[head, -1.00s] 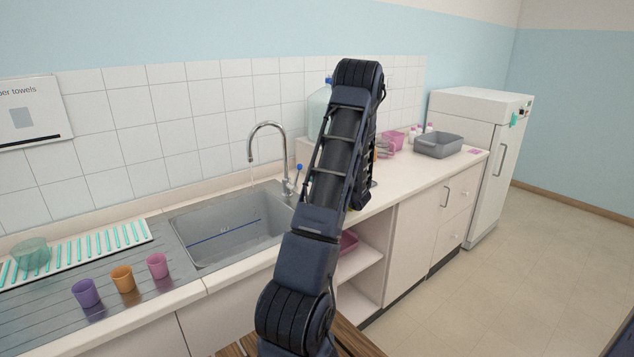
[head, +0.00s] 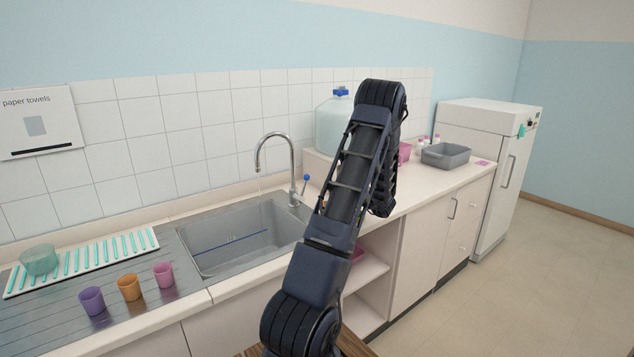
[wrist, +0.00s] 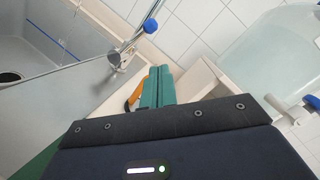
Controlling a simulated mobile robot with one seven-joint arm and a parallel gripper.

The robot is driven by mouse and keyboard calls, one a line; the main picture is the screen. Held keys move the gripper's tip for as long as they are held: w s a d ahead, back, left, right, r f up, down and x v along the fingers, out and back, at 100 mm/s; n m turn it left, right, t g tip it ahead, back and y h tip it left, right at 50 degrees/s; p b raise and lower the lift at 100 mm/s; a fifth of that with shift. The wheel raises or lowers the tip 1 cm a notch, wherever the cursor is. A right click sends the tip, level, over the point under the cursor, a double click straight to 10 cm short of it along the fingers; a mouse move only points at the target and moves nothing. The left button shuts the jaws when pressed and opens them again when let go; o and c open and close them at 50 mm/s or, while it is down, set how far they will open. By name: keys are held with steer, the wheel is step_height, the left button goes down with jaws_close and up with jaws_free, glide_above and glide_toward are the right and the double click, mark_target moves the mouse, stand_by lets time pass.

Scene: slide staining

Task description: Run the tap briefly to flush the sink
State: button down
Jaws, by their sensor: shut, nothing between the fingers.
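The chrome gooseneck tap (head: 275,138) stands behind the sink (head: 215,262), its spout over the basin. Its lever with a blue knob (head: 306,177) is at the tap's right side. In the wrist view the blue knob (wrist: 150,25) and tap base (wrist: 115,58) are up and left of my gripper (wrist: 160,82). The teal fingers are shut together, empty, and look apart from the lever. In the head view my gripper is hidden behind my arm. A dark drain (wrist: 10,77) shows in the basin.
A large clear carboy (head: 332,125) stands right of the tap, close to my arm. Purple (head: 91,301), orange (head: 129,287) and pink (head: 164,275) cups stand on the drainboard by a slotted rack (head: 100,250). A grey tub (head: 446,156) sits farther right.

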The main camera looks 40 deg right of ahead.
steer(key=w+a+r+n, duration=0.1)
steer(key=w+a+n, duration=0.3)
steer(key=w, duration=0.5)
steer(key=shift+w+a+r+n+y, duration=0.15)
steer(key=shift+w+r+n+y, duration=0.2)
steer(key=shift+n, duration=0.45)
steer(key=shift+w+a, duration=0.1)
steer(key=shift+a+r+n+g, duration=0.15)
steer(key=shift+a+r+n, duration=0.2)
steer(key=shift+a+n, duration=0.3)
steer(key=shift+a+r+n+g, duration=0.15)
steer(key=shift+a+r+n, duration=0.25)
steer(key=shift+a, duration=0.4)
steer(key=shift+f, duration=0.1)
